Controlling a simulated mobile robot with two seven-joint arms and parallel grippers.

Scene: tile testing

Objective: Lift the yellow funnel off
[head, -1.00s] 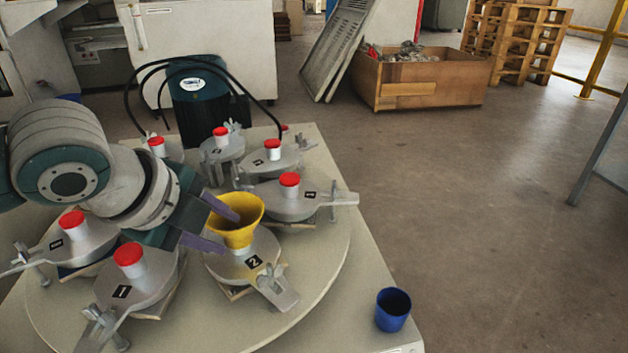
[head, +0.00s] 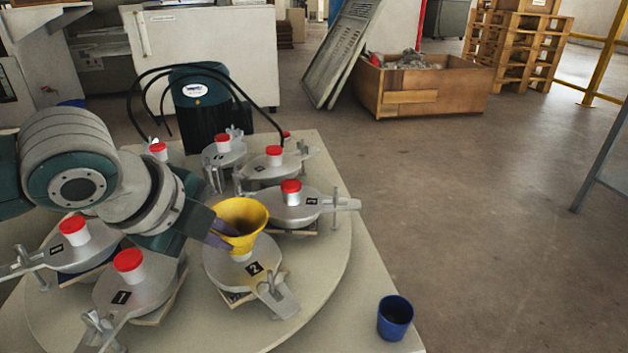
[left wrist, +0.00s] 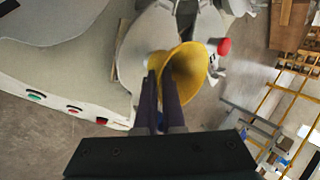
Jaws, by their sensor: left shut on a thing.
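The yellow funnel (head: 252,212) stands upright over the grey lid marked 2 (head: 225,267) on the round table, with a pale neck showing just under it. I cannot tell whether it is still seated on that neck. My left gripper (head: 226,237) reaches in from the left and is shut on the funnel's side. In the left wrist view, the two purple fingers (left wrist: 160,92) are close together at the funnel's wall (left wrist: 190,72), whose mouth opens toward the right. My right gripper is not in view.
Several lidded stations with red caps, such as the one marked 1 (head: 130,260), ring the round table (head: 325,270) close to my left arm. A blue cup (head: 394,318) stands at the table's front right corner. A dark motor with black hoses (head: 195,110) stands behind.

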